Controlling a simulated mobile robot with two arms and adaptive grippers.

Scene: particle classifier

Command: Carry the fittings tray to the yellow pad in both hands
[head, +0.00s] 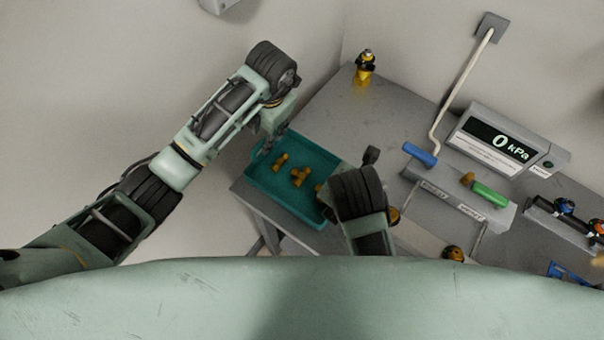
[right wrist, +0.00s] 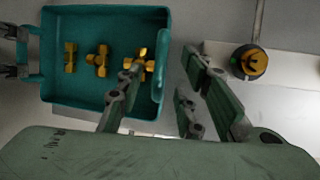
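The teal fittings tray (head: 262,188) sits on the grey bench at its near left corner, with brass fittings (head: 299,177) inside. In the right wrist view the tray (right wrist: 100,12) has a raised handle at each end. My left gripper (head: 268,146) is at the tray's left end; in the right wrist view its dark parts (right wrist: 12,51) are beside the left handle, and its grip is unclear. My right gripper (right wrist: 165,66) is open, its fingers spread on either side of the right handle. In the head view my right wrist hides that end. I see no yellow pad.
A yellow fitting with a black top (head: 364,70) stands at the bench's back corner. Right of the tray are a blue-handled lever (head: 420,154), a green handle (head: 489,194) and a kPa display (head: 497,140). A round black-and-yellow part (right wrist: 249,62) is right of my right gripper.

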